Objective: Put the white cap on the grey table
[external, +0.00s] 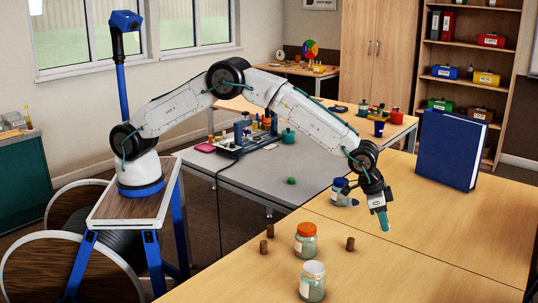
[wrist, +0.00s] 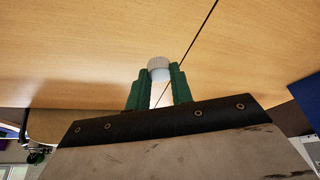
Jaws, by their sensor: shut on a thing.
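The white cap (wrist: 158,64) is ridged and sits between the green fingertips of my gripper (wrist: 160,76) in the wrist view. My gripper is shut on it. In the external view my gripper (external: 382,217) points down above the wooden table; I cannot make out the cap there. The grey table (external: 285,163) stands to the left of the wooden table, behind my forearm in the picture. A small green cap (external: 291,181) lies on it.
On the wooden table (external: 430,230) stand an orange-lidded jar (external: 306,241), a pale-topped jar (external: 312,285), a blue-lidded jar (external: 339,196), several small brown cylinders (external: 350,243) and a tall blue book (external: 448,148). The grey table's front part is mostly clear; a blue-based device (external: 245,140) stands behind.

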